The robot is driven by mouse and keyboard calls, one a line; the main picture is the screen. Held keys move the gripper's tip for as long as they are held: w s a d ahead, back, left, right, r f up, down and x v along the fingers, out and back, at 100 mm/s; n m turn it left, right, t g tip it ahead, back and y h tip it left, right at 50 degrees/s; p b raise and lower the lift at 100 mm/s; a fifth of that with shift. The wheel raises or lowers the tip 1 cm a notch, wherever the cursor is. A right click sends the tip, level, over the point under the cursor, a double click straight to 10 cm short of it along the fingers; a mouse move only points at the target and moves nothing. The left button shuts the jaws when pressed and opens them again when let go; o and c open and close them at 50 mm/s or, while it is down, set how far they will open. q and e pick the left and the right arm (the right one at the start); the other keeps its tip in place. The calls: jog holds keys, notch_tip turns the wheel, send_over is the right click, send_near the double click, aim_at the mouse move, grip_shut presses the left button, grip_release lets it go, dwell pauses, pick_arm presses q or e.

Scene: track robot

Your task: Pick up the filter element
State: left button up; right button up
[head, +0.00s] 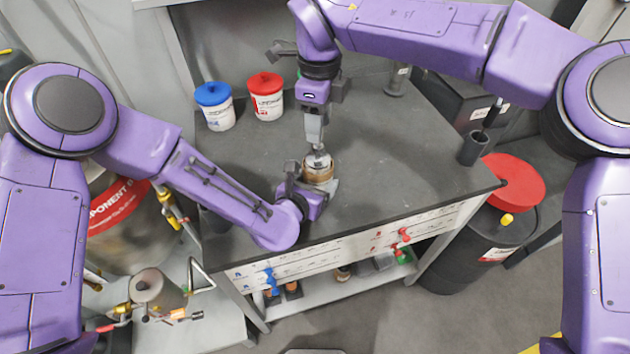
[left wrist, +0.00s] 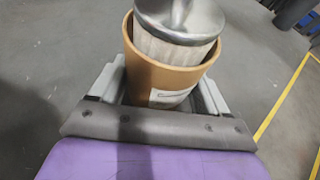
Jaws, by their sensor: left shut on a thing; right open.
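The filter element (left wrist: 172,48) is white and pleated with a shiny metal cap and a stem on top. It stands inside a tan cylindrical housing (left wrist: 148,74), its upper part showing above the rim. In the head view the housing (head: 317,176) is over the front part of the workbench, with the metal cap (head: 319,160) at its top. My left gripper (head: 319,184) is shut on the housing, one finger on each side. My right gripper (head: 316,143) points down from above, open, with its tips close to the cap. Whether they touch it, I cannot tell.
The grey workbench (head: 420,150) is mostly clear. A blue-lidded tub (head: 214,108) and a red-lidded tub (head: 266,98) stand at its back left. A dark cup (head: 473,149) stands near the right edge. A black drum (head: 480,245) with a red lid is beside the bench.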

aim_at(318, 158)
jog(key=o, duration=0.4)
jog(key=shift+c, duration=0.2)
jog(key=o, duration=0.5)
notch_tip(318, 158, up, 3)
jog(key=n, duration=0.2)
jog(key=shift+w+r+n, duration=0.15)
jog(key=shift+r+n, duration=0.05)
jog(key=shift+n, duration=0.2)
jog(key=shift+f, duration=0.2)
notch_tip(318, 158, down, 11)
jog(key=shift+f, duration=0.1)
jog(key=c, duration=1.5)
